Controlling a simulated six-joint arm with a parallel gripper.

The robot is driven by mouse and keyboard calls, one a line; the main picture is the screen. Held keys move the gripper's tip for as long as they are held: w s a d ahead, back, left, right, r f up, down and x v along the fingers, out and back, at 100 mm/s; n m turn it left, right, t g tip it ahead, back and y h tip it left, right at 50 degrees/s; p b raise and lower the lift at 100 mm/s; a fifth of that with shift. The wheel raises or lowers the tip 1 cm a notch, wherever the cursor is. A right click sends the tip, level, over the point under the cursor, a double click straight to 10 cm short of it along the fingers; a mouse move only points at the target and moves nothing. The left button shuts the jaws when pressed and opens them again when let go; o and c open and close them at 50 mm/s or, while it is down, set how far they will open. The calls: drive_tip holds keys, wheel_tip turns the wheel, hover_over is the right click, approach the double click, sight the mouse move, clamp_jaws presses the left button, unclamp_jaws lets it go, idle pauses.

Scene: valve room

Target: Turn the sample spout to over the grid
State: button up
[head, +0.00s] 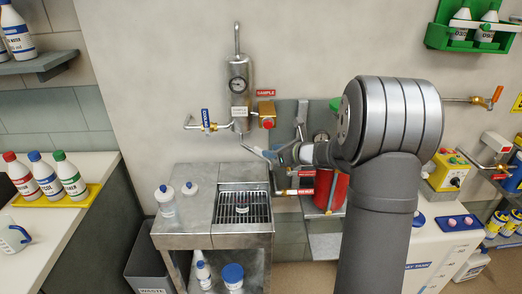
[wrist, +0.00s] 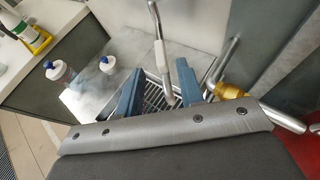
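The sample spout (wrist: 158,52) is a thin bent metal tube with a pale sleeve, in the wrist view. It comes down from the top between my gripper's two blue fingers. My gripper (wrist: 160,92) is open, with a gap visible on each side of the tube. In the head view my gripper (head: 270,153) is right of and below the steel sample cylinder (head: 239,82). The grid (head: 262,212) is set in the steel bench below, with a small bottle (head: 242,208) on it. In the wrist view the grid (wrist: 155,99) shows behind the fingers. The spout's lower end is partly hidden.
A red cylinder (head: 327,188) stands behind my arm. Bottles (head: 166,201) stand on the bench's left. A brass fitting (wrist: 231,92) is near the right finger.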

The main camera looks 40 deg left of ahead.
sight(261, 149)
drive_tip(key=x, duration=0.6)
drive_tip(key=shift+a+f, duration=0.1)
drive_tip(key=shift+a, duration=0.2)
clamp_jaws()
